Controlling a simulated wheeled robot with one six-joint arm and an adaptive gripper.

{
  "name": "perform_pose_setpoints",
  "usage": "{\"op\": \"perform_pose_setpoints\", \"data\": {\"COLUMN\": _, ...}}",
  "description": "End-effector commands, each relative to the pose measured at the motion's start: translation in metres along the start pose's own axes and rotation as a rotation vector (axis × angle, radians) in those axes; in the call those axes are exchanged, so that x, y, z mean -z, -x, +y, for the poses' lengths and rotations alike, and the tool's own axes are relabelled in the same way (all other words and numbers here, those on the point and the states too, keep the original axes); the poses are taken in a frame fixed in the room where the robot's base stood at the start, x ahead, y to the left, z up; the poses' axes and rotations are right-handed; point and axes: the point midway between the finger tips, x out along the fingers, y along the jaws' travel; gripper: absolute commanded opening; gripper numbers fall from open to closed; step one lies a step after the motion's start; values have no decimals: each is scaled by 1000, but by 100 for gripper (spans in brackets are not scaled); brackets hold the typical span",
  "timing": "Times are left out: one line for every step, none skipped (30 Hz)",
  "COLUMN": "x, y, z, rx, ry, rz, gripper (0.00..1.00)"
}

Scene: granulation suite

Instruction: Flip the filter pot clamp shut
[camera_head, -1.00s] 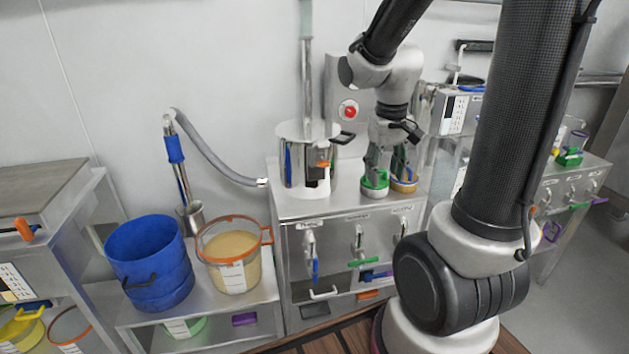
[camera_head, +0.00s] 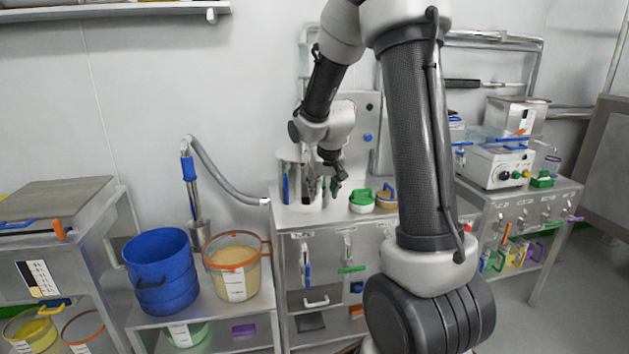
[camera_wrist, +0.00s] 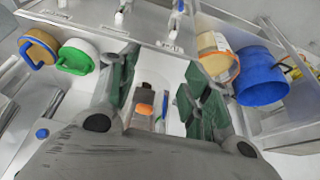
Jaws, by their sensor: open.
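The filter pot (camera_head: 291,165) is a shiny steel cylinder standing upright on the steel cabinet top. Its clamp is mostly hidden behind my gripper in the head view. In the wrist view an orange tab on a dark piece, apparently the clamp (camera_wrist: 145,109), shows between my fingers. My gripper (camera_head: 331,188) is at the pot's right front side, pointing down. In the wrist view my gripper (camera_wrist: 158,88) has its green-padded fingers spread wide, one on each side of the orange tab. I cannot tell whether either finger touches the clamp or pot.
A green-lidded jar (camera_head: 361,202) and an orange jar with a blue handle (camera_head: 386,198) stand close right of my gripper. A blue bucket (camera_head: 160,270) and an orange-rimmed tub (camera_head: 237,268) stand on the lower bench at left. A grey hose (camera_head: 225,178) arches left of the pot.

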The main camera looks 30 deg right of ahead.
Motion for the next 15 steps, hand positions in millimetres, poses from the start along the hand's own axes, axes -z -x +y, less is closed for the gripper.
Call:
{"op": "perform_pose_setpoints", "data": {"x": 10, "y": -5, "z": 0, "rx": 0, "ry": -2, "rz": 0, "gripper": 48}}
{"op": "perform_pose_setpoints", "data": {"x": 17, "y": -8, "z": 0, "rx": 0, "ry": -1, "rz": 0, "gripper": 48}}
{"op": "perform_pose_setpoints", "data": {"x": 25, "y": -11, "z": 0, "rx": 0, "ry": -1, "rz": 0, "gripper": 48}}
{"op": "perform_pose_setpoints", "data": {"x": 31, "y": -14, "z": 0, "rx": 0, "ry": -2, "rz": -1, "gripper": 48}}
{"op": "perform_pose_setpoints", "data": {"x": 38, "y": -17, "z": 0, "rx": 0, "ry": -1, "rz": -1, "gripper": 48}}
{"op": "perform_pose_setpoints", "data": {"x": 46, "y": -20, "z": 0, "rx": 0, "ry": -1, "rz": 0, "gripper": 48}}
{"op": "perform_pose_setpoints", "data": {"x": 52, "y": -23, "z": 0, "rx": -1, "ry": -1, "rz": -1, "gripper": 48}}
{"op": "perform_pose_setpoints", "data": {"x": 58, "y": -25, "z": 1, "rx": -1, "ry": -1, "rz": -1, "gripper": 48}}
{"op": "perform_pose_setpoints", "data": {"x": 65, "y": -28, "z": 0, "rx": 0, "ry": -1, "rz": 0, "gripper": 48}}
{"op": "perform_pose_setpoints", "data": {"x": 70, "y": -30, "z": 0, "rx": 0, "ry": -1, "rz": 0, "gripper": 48}}
{"op": "perform_pose_setpoints", "data": {"x": 75, "y": -32, "z": 0, "rx": 0, "ry": -1, "rz": -1, "gripper": 48}}
{"op": "perform_pose_setpoints", "data": {"x": 80, "y": -34, "z": 0, "rx": 0, "ry": -1, "rz": -1, "gripper": 48}}
{"op": "perform_pose_setpoints", "data": {"x": 84, "y": -36, "z": 0, "rx": 0, "ry": -1, "rz": -1, "gripper": 48}}
{"op": "perform_pose_setpoints", "data": {"x": 87, "y": -37, "z": 0, "rx": 0, "ry": 0, "rz": 0, "gripper": 48}}
{"op": "perform_pose_setpoints", "data": {"x": 90, "y": -39, "z": 0, "rx": 0, "ry": 1, "rz": -2, "gripper": 48}}
